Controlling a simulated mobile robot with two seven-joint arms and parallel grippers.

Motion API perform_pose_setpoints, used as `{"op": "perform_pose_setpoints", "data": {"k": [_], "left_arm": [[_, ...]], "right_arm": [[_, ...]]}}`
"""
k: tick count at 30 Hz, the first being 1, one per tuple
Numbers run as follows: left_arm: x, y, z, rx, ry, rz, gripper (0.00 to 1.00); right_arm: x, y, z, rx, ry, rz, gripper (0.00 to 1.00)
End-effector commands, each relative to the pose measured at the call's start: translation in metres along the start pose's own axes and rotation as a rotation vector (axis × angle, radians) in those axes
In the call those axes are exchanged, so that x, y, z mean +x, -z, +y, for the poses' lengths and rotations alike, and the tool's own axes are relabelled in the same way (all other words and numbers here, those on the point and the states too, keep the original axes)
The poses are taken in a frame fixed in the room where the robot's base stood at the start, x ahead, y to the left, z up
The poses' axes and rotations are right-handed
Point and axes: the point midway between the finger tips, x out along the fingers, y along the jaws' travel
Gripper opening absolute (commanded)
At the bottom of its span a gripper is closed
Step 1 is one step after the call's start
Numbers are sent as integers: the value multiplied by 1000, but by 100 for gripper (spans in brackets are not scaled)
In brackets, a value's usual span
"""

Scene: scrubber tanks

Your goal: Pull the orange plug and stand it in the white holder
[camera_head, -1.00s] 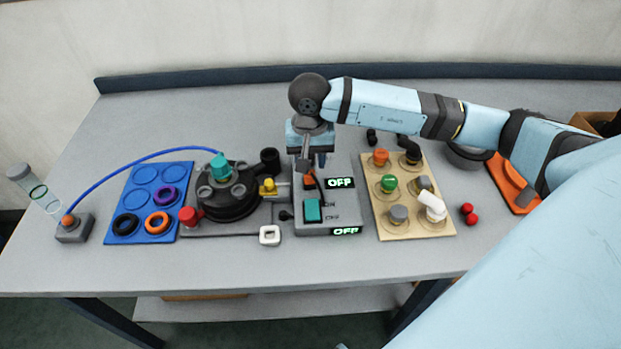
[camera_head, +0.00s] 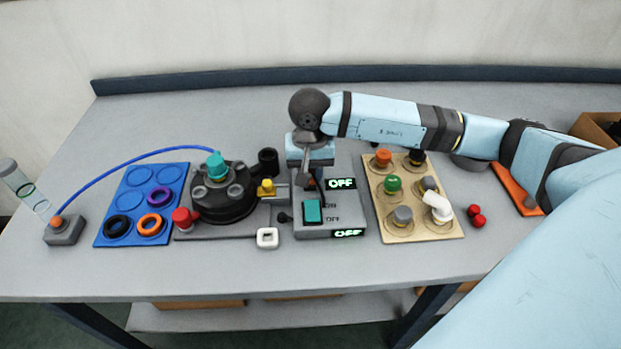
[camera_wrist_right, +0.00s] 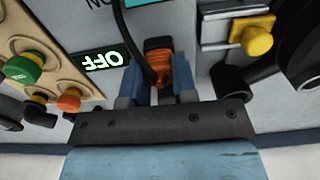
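The orange plug (camera_wrist_right: 158,50) with its black cable sits in the grey control box (camera_head: 345,213). In the head view only a little of the plug (camera_head: 311,184) shows under my right gripper. My right gripper (camera_wrist_right: 159,80) points down over the box, its fingers on either side of the plug. It looks open; no firm grip on the plug is visible. The white holder (camera_head: 267,237), a small square piece with a central opening, stands on the table left of the box's front corner. My left gripper is not in view.
The box has a teal switch (camera_head: 312,211) and displays reading OFF. A board of knobs (camera_head: 395,229) stands right. The table in front is clear.

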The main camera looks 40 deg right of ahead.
Motion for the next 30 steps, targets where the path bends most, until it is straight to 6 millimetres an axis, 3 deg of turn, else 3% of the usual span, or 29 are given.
{"op": "perform_pose_setpoints", "data": {"k": [1,3,30], "left_arm": [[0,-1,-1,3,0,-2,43],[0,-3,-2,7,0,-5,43],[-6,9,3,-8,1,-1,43]], "right_arm": [[0,0,0,0,0,0,10],[0,0,0,0,0,0,0],[-30,0,0,0,0,0,0]]}}
